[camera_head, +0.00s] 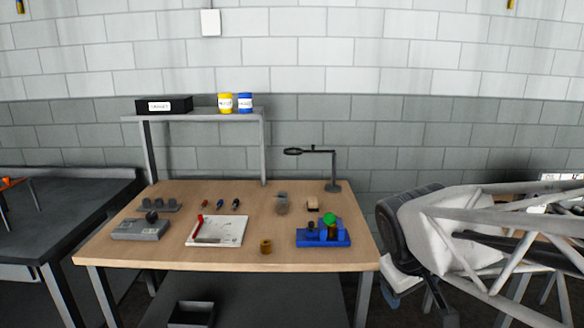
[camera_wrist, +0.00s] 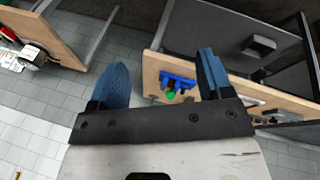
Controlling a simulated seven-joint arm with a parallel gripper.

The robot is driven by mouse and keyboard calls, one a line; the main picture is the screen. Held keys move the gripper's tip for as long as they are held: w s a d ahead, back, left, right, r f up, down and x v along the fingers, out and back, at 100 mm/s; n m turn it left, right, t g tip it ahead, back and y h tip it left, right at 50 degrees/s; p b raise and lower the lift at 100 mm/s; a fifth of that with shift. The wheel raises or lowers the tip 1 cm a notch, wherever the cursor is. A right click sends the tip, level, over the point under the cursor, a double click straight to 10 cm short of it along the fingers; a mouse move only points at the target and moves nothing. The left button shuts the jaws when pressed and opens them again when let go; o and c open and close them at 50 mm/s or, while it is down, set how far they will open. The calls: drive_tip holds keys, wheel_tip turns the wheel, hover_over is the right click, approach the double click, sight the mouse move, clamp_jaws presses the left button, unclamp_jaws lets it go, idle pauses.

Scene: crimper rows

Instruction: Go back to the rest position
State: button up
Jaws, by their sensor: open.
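My gripper (camera_wrist: 164,62) shows in the wrist view with its two blue fingers spread wide apart and nothing between them. It is in the air, with the floor and the edge of the wooden workbench (camera_wrist: 150,75) beyond the fingers. In the head view, my arm (camera_head: 440,225) fills the right side, beside the workbench's right edge (camera_head: 369,255).
A raised shelf (camera_head: 190,117) stands at the back. A dark table (camera_head: 60,205) is at left.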

drive_tip(key=s+a+f+m+y, duration=0.2)
drive_tip(key=s+m, duration=0.2)
drive_tip(key=s, duration=0.6)
drive_tip(key=shift+s+a+g, duration=0.2)
drive_tip(key=shift+s+g, duration=0.05)
drive_tip(key=shift+g, duration=0.15)
idle(1.4)
